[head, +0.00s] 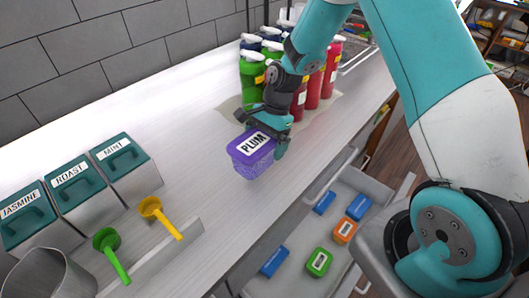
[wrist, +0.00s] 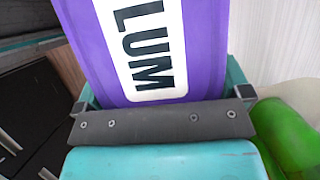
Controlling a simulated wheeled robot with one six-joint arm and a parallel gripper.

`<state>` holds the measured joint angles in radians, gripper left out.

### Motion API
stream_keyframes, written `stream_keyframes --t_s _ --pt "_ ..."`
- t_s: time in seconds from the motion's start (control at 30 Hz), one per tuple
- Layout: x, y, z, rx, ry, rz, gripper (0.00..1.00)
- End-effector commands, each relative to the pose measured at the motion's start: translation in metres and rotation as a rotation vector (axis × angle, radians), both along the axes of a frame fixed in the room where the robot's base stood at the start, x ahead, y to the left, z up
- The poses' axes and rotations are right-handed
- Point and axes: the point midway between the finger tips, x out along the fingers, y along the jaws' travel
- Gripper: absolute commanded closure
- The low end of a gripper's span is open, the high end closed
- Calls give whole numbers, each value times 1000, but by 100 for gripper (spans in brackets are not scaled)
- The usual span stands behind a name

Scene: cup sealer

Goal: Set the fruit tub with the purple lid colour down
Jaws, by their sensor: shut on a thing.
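The purple-lidded fruit tub (head: 252,153), labelled PLUM, is in my gripper (head: 263,140) over the counter in the head view. Its sides look purple and speckled. In the wrist view the purple lid (wrist: 198,45) fills the middle, with the white label partly cut off, between the two teal jaws. My gripper is shut on the tub. I cannot tell whether the tub's underside touches the counter (head: 205,180) or hangs a little above it.
Green, red and blue bottles (head: 252,78) stand behind my gripper. Lidded boxes (head: 125,165), a green scoop (head: 108,245) and a yellow scoop (head: 158,215) are at left. An open drawer (head: 300,270) below holds blue, green and orange tubs. The counter left of the tub is clear.

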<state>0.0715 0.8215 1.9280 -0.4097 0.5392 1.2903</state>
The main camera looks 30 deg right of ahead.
Motion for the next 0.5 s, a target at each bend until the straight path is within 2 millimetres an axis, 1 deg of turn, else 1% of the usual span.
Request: stream_keyframes --t_s 0.1,0.23,0.4,0.5 --pt "1 0 -12 1 0 0 44" --pt "0 -1 -22 1 1 -2 44" --pt "0 -2 -46 1 1 -2 44" --pt "0 -2 -54 1 -1 -3 44"
